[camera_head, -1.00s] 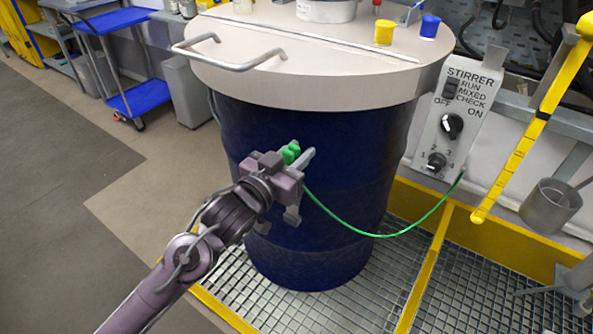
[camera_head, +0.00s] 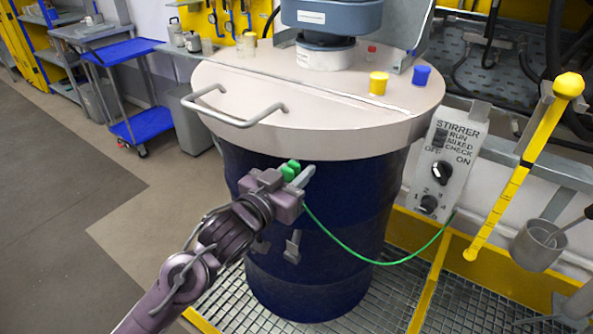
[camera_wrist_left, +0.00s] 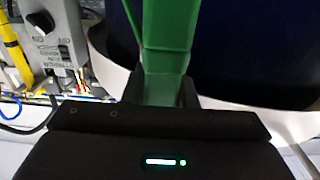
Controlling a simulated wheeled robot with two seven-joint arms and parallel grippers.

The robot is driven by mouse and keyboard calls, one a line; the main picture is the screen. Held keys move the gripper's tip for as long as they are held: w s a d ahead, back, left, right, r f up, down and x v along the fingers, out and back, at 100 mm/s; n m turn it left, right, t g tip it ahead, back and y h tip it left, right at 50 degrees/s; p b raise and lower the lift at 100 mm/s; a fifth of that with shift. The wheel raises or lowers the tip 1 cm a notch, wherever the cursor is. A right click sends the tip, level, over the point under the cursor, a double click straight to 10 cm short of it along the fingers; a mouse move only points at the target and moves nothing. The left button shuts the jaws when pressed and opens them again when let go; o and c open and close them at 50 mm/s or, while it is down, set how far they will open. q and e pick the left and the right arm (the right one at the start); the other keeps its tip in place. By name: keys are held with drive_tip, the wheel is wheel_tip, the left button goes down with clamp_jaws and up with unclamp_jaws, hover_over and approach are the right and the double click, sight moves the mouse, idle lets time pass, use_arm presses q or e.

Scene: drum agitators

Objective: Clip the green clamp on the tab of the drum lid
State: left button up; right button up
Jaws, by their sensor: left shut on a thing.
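My left gripper (camera_head: 290,184) is shut on the green clamp (camera_head: 289,168), in front of the dark blue drum (camera_head: 345,215) and just below the rim of the pale drum lid (camera_head: 330,142). In the left wrist view the clamp (camera_wrist_left: 168,45) stands up large between the black fingers. A green cable (camera_head: 350,250) runs from the clamp to the stirrer box. A small grey bracket (camera_head: 293,246) shows on the drum front below the gripper; I cannot tell whether it is the tab. No tab is clear on the lid. My right gripper is not in view.
The stirrer box (camera_head: 442,165) and a yellow rod (camera_head: 520,170) stand at right.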

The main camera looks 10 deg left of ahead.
use_arm(q)
drive_tip(key=p+v, duration=0.2)
drive_tip(key=v, duration=1)
idle(0.3)
